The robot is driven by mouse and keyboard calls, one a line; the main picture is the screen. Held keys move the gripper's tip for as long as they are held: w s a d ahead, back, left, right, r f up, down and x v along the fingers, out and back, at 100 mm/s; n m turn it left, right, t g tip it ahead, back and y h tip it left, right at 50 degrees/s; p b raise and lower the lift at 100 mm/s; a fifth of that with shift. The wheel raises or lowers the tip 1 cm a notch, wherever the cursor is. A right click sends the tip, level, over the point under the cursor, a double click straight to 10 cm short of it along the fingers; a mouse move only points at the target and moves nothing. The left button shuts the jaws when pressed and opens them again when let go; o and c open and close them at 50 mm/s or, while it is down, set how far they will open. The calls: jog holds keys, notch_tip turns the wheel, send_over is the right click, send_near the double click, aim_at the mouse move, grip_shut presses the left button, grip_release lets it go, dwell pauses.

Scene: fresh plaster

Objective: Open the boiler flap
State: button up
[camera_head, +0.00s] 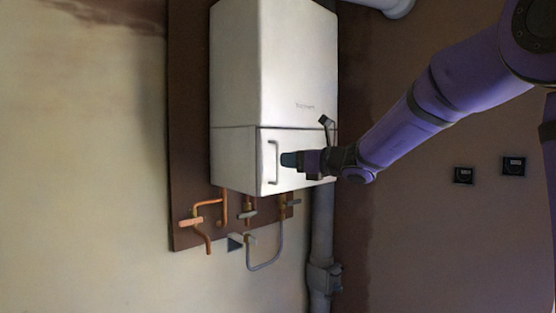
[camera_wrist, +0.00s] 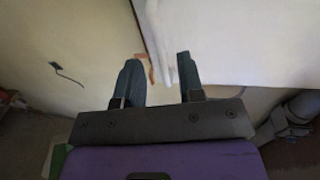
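The white boiler (camera_head: 295,65) hangs on a brown board. Its lower front panel, the flap (camera_head: 288,138), looks flush with the body, with a seam above it. A pale upright handle (camera_head: 273,162) is at the flap's left edge. My gripper (camera_head: 287,160) is close to the handle, just right of it in the head view. In the wrist view my gripper (camera_wrist: 160,72) has its two dark fingers spread apart. A pale bar, apparently the handle (camera_wrist: 157,45), shows toward the gap between them. Whether it touches a finger I cannot tell.
Copper pipes and valves (camera_head: 205,215) and a looped grey hose (camera_head: 265,262) hang below the boiler. A thick grey pipe (camera_head: 321,230) runs down at its right. Two dark wall sockets (camera_head: 513,166) are at the right. The wall at left is bare.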

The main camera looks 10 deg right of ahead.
aim_at(278, 158)
jog(key=shift+x, duration=2.35)
grip_shut()
